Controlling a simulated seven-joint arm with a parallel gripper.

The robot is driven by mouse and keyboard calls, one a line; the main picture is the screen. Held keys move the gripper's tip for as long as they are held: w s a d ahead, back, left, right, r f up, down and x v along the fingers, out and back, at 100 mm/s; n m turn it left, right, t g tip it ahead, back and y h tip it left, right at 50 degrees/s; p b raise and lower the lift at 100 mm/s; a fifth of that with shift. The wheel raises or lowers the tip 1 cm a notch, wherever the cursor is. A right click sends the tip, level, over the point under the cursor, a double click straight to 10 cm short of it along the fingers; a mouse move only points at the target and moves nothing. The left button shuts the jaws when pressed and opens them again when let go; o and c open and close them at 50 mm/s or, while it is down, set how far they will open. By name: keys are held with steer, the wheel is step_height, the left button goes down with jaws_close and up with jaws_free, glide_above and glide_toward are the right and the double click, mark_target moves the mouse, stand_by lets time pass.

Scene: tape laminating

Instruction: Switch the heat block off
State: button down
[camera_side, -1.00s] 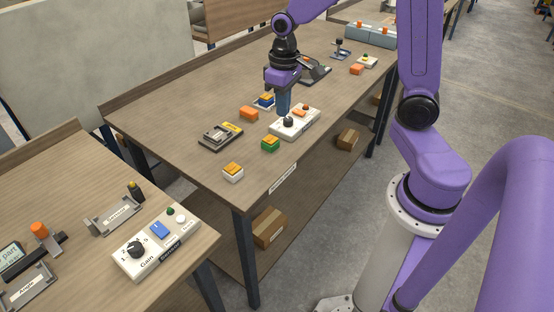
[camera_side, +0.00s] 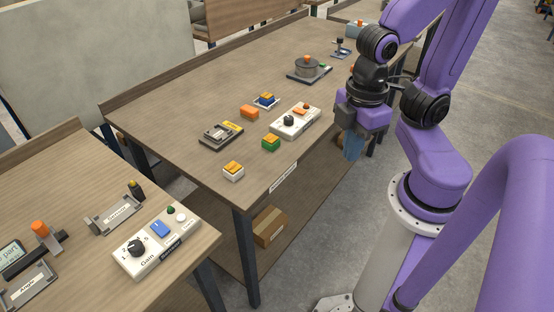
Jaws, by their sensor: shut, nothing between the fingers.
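A white control box (camera_side: 296,121) with a black knob (camera_side: 288,120) and an orange rocker or button (camera_side: 300,110) stands near the front edge of the middle table; its label is too small to read. A grey round device with an orange top (camera_side: 308,67) sits on a dark plate further back. I cannot tell from the lettering which of these belongs to the heat block, or whether it is on. My gripper (camera_side: 352,147) is shut and empty, fingers pointing down, to the right of the white box and apart from it, past the table's front edge.
Small orange, green, white and blue blocks (camera_side: 271,143) and a grey fixture (camera_side: 221,136) lie on the middle table (camera_side: 190,105). The left table holds a white box marked Gain (camera_side: 157,243) and grey holders. Much of the middle table's back is clear.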

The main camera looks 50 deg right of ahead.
steer(key=shift+w, duration=0.1)
steer(key=w+r+m, duration=0.1)
steer(key=w+m, duration=0.7)
steer(key=w, duration=0.3)
steer(key=m, duration=2.3)
glide_above(297, 109)
step_height(297, 109, down, 2)
steer(key=shift+d+f, duration=0.1)
steer(key=shift+f, duration=0.1)
step_height(297, 109, down, 14)
steer(key=shift+f, duration=0.1)
